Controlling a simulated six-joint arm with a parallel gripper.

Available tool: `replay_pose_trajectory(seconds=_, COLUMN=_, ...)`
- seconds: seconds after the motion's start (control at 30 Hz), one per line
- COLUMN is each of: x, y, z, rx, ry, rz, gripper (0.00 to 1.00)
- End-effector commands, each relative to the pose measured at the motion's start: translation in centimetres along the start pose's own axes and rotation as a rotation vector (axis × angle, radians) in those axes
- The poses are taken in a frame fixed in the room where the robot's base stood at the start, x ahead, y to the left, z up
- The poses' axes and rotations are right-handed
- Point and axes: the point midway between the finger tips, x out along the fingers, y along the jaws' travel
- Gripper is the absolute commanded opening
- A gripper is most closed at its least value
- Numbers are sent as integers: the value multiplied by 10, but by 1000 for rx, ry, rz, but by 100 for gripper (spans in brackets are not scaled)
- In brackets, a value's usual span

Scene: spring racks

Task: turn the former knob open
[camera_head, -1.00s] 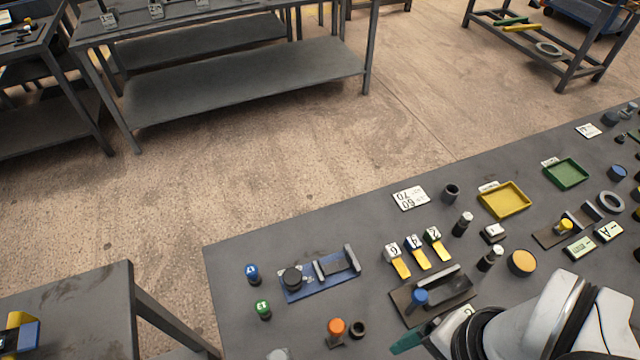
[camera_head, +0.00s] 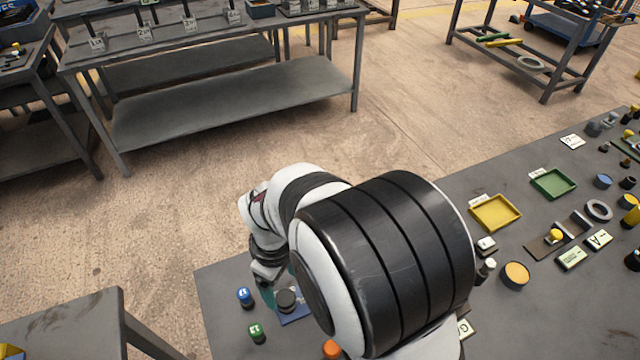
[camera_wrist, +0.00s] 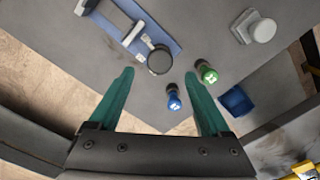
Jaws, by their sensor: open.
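The former is a blue plate (camera_head: 297,317) with a round black knob (camera_head: 286,300) near one end, at the near left of the bench. My arm hides the rest of it in the head view. In the wrist view the blue plate (camera_wrist: 163,37) carries grey bars, and the black knob (camera_wrist: 159,61) shows from above. My gripper (camera_wrist: 160,75) is open, with its two teal fingers apart. The knob appears between and just beyond the fingertips, and nothing is held. In the head view only a sliver of teal finger shows left of the knob.
A blue-capped piece (camera_wrist: 173,97) and a green-capped piece (camera_wrist: 206,72) stand close to the right finger. A grey knobbed piece (camera_wrist: 257,27) stands farther right. The bench edge is close by. An orange piece (camera_head: 332,348) and yellow tray (camera_head: 495,212) stand right of the former.

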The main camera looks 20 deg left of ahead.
Motion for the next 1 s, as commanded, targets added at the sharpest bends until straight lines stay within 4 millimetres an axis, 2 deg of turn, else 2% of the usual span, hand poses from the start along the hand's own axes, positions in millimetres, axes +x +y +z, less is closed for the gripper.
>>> replay_pose_trajectory(seconds=0.03, x=13, y=-1, z=1, rx=1, ry=-5, rz=-4, gripper=82)
replay_pose_trajectory(seconds=0.1, x=28, y=-1, z=1, rx=1, ry=-4, rz=-3, gripper=82)
replay_pose_trajectory(seconds=0.2, x=42, y=0, z=1, rx=2, ry=-2, rz=-2, gripper=82)
replay_pose_trajectory(seconds=0.33, x=51, y=0, z=0, rx=2, ry=0, rz=-1, gripper=82)
replay_pose_trajectory(seconds=0.6, x=52, y=0, z=0, rx=3, ry=0, rz=0, gripper=80)
replay_pose_trajectory(seconds=1.0, x=52, y=0, z=0, rx=3, ry=0, rz=-1, gripper=8)
